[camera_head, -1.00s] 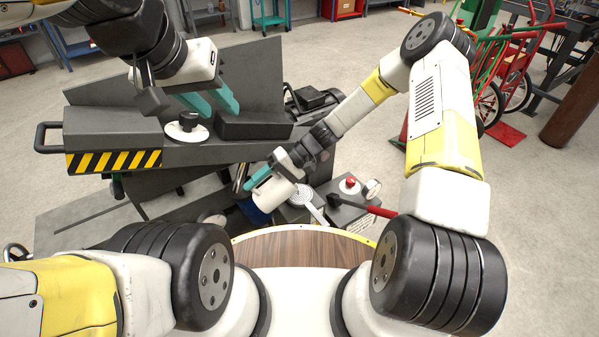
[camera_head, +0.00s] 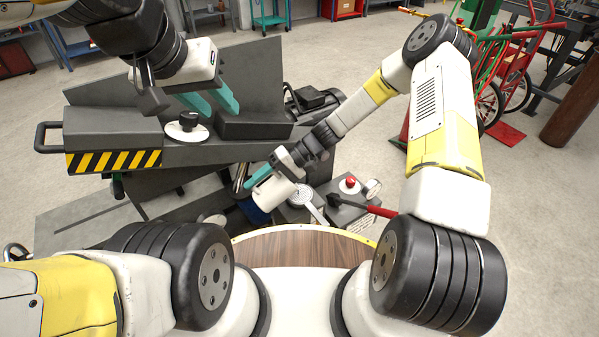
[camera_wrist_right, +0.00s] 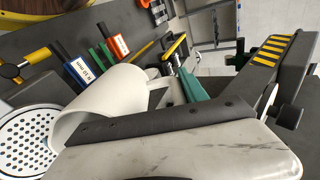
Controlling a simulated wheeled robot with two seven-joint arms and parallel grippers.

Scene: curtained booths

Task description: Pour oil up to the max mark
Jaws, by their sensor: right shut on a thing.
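My right gripper (camera_head: 258,180) is low in the middle of the head view, beside the grey machine (camera_head: 180,152). In the right wrist view a teal finger (camera_wrist_right: 190,85) is by the handle side of a white jug-like vessel (camera_wrist_right: 110,100). The gripper is shut on this vessel, whose wide mouth faces lower left in that picture. No oil and no max mark can be made out.
A round perforated plate (camera_head: 301,194) lies near the right gripper, and also shows in the right wrist view (camera_wrist_right: 30,138). A box with a red button (camera_head: 350,183), a gauge (camera_head: 372,188) and a red-handled lever (camera_head: 372,210) are to its right. Labelled tools (camera_wrist_right: 85,70) stand beyond the vessel.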

